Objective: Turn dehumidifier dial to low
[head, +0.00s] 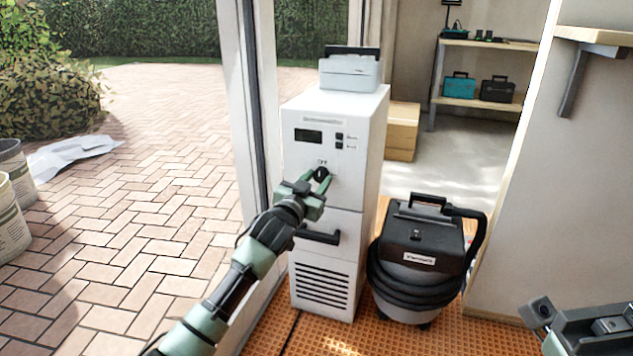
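The dehumidifier (304,255) is a tall white cabinet standing by the door frame. Its dark round dial (321,173) is on the upper front, below a small black display, with the mark "OFF" above it. My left gripper (320,176) is at the dial, with one green finger on each side of it. The fingers appear to be closed on the dial's sides and partly cover it, so its pointer cannot be read. My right gripper (585,322) shows only in part at the lower right corner, away from the dehumidifier; its finger opening is not clear.
A grey case with a handle (349,73) sits on top of the dehumidifier. A dark vacuum with a coiled hose (418,250) stands close to its right. A black handle (318,236) juts from the cabinet's front below my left gripper. The door frame (240,120) is close on the left.

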